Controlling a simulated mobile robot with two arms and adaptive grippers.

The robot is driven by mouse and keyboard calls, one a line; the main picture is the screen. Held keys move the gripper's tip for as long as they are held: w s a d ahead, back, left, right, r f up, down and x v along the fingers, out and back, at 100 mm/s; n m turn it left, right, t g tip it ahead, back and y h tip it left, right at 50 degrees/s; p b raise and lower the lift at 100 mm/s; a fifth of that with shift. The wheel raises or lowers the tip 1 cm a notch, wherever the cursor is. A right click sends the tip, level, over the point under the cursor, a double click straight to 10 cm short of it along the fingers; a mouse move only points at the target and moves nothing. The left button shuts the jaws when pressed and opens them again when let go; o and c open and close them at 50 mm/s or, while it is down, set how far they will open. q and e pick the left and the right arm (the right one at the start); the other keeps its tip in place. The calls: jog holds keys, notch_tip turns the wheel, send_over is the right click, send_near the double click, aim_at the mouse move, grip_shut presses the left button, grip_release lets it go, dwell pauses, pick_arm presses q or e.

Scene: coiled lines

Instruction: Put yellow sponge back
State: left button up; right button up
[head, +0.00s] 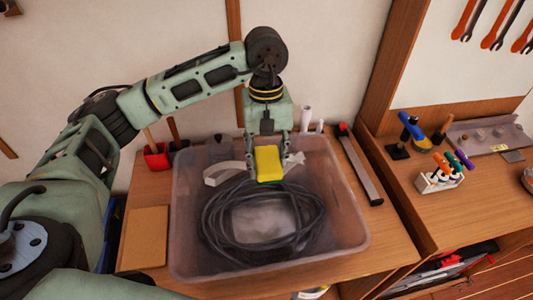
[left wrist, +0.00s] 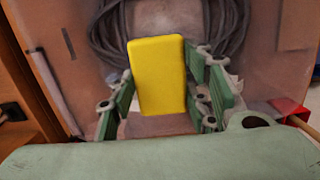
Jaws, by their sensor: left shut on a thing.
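The yellow sponge (head: 267,163) is held between the fingers of my left gripper (head: 265,152), above the back part of a translucent bin. In the left wrist view the sponge (left wrist: 158,76) stands between the two green fingers of the left gripper (left wrist: 160,95). The bin (head: 355,238) stands on the wooden bench, with a coiled dark cable (head: 222,240) inside it. The coil also shows beyond the sponge in the left wrist view (left wrist: 110,40). My right gripper is not in view.
A red holder (head: 157,157) stands left of the bin. A long grey bar with a red end (head: 360,170) lies to its right. A brown board (head: 146,237) lies at the bench's left. A white rack (head: 438,180) with coloured-handled tools stands on the right bench.

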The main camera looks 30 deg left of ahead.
pick_arm(q)
jog(key=w+a+n+t+b, duration=0.15)
jog(key=w+a+n, duration=0.45)
jog(key=w+n, duration=0.7)
jog(key=w+a+f+n, duration=0.1)
jog(key=f+n, duration=0.1)
jog(key=f, duration=0.1)
jog(key=w+a+f+n, duration=0.1)
jog(key=f, duration=0.3)
jog(key=w+a+f+n+b, duration=0.1)
jog(key=f+n, duration=0.1)
jog(key=f, duration=0.1)
jog(key=shift+w+a+f+n+t, duration=0.2)
jog(key=shift+a+f+n+t, duration=0.05)
jog(key=shift+a+f+n, duration=0.05)
notch_tip(320, 180, down, 4)
jog(key=shift+f+p, duration=0.25)
jog(key=shift+p, duration=0.3)
jog(key=shift+w+f, duration=0.1)
jog(key=shift+f, duration=0.2)
jog(key=o, duration=1)
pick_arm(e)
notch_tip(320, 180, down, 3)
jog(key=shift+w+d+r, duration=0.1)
pick_arm(q)
jog(key=shift+r, duration=0.1)
